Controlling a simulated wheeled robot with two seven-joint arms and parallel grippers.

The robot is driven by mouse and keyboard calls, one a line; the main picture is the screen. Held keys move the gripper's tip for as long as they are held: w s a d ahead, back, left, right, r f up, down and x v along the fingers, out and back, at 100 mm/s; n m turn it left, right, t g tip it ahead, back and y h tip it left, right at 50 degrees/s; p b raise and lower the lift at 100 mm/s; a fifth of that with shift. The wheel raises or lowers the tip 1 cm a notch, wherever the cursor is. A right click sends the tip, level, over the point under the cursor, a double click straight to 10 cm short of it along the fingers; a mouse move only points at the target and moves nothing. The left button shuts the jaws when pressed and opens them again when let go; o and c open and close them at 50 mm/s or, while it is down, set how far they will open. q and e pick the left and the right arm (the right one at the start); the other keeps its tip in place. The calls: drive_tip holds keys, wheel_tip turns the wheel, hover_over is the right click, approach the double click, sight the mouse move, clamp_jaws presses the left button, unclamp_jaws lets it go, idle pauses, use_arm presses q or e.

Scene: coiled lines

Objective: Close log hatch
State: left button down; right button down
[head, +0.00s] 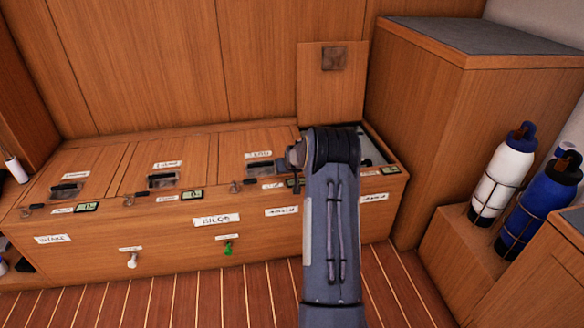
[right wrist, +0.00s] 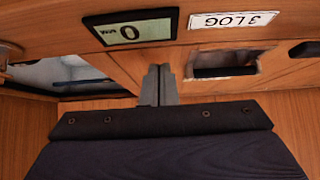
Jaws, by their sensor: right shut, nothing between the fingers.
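A wooden hatch lid (head: 332,95) stands open, upright against the back panel, with a dark square patch near its top. Its open compartment (head: 378,150) is at the bench's right end, partly hidden by my right arm; an opening also shows at left in the right wrist view (right wrist: 68,76). A "3 LOG" label (right wrist: 234,20) and a recessed dark handle (right wrist: 225,65) sit right of the fingers in that view. My right gripper (right wrist: 158,72) is shut and empty, in front of wood between opening and handle. In the head view my arm hides its fingers. My left gripper is out of view.
Several shut hatches line the bench top (head: 110,158), with small displays (head: 192,195) and latches (head: 130,200) along the front edge. A tall cabinet (head: 440,110) stands close on the right. Strapped white (head: 503,170) and blue (head: 540,205) bottles stand beyond it.

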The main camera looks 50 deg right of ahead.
idle(0.4)
drive_tip(key=p+v, duration=0.2)
drive_tip(key=v, duration=0.4)
drive_tip(key=shift+s+a+r+p, duration=0.1)
drive_tip(key=shift+s+r+p, duration=0.05)
drive_tip(key=shift+r+p, duration=0.2)
drive_tip(key=s+a+r+n+y, duration=0.1)
drive_tip(key=s+a+r+y, duration=0.15)
drive_tip(key=a+r, duration=0.45)
drive_tip(key=s+a+r+n+y, duration=0.1)
drive_tip(key=s+a+r, duration=0.2)
drive_tip(key=a, duration=0.8)
drive_tip(key=s+a+r+y, duration=0.25)
drive_tip(key=a+r, duration=0.25)
drive_tip(key=a, duration=0.4)
drive_tip(key=s+a+f+n+g+y, duration=0.1)
drive_tip(key=s+a+f+n+y, duration=0.2)
drive_tip(key=s+a, duration=1.5)
wheel_tip(320, 180, up, 37)
drive_tip(key=n+p, duration=0.1)
drive_tip(key=p, duration=3.5)
drive_tip(key=shift+d+r+p, duration=0.15)
drive_tip(key=shift+d+p, duration=0.15)
drive_tip(key=shift+d, duration=0.05)
